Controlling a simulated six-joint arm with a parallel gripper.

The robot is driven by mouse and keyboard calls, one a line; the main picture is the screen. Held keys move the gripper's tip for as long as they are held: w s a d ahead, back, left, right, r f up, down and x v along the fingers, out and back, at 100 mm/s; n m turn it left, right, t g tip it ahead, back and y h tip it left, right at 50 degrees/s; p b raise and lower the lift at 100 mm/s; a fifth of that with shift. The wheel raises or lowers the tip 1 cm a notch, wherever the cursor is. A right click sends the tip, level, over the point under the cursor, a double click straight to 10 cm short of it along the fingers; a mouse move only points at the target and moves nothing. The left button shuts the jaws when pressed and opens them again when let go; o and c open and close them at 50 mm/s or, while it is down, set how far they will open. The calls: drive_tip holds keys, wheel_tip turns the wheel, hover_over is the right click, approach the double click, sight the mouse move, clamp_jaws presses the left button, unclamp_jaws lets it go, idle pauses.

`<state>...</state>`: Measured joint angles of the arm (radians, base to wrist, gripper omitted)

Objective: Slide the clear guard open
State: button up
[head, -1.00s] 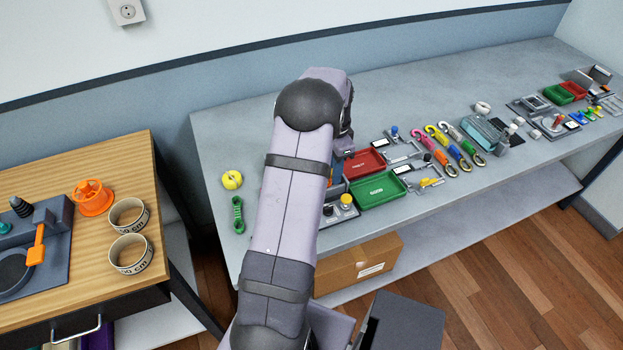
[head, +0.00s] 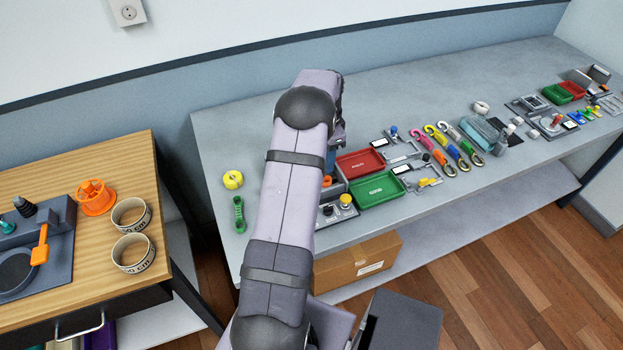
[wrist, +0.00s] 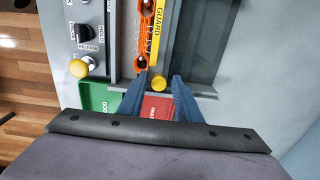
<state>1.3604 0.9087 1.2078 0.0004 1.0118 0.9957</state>
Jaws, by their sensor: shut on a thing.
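In the wrist view the guard's yellow edge strip (wrist: 160,28), marked GUARD, runs beside a clear-looking dark panel (wrist: 198,38). A round yellow knob (wrist: 159,83) sits at the near end of the strip. My gripper (wrist: 161,77) has its two blue fingers on either side of this knob and is shut on it. An orange part with round ends (wrist: 146,40) lies just left of the strip. In the head view my arm hides the guard and most of the gripper.
A black switch (wrist: 85,32) and a yellow button (wrist: 78,68) stand left of the guard. Green (head: 377,190) and red (head: 360,163) trays lie right of my arm. A yellow ring (head: 233,179) and a green part (head: 239,214) lie to its left.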

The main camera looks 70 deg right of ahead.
drive_tip(key=shift+w+d+f+p, duration=0.45)
drive_tip(key=shift+w+d+f, duration=0.2)
drive_tip(key=shift+w+d, duration=0.2)
idle(0.4)
drive_tip(key=o, duration=0.6)
drive_tip(key=shift+w, duration=0.1)
drive_tip(key=shift+c, duration=0.2)
drive_tip(key=shift+r, duration=0.1)
drive_tip(key=shift+w+d+r+p, duration=0.1)
drive_tip(key=shift+d+r+p, duration=0.15)
drive_tip(key=shift+r+p, duration=1.95)
drive_tip(key=shift+r, duration=0.9)
drive_tip(key=shift+c, duration=0.6)
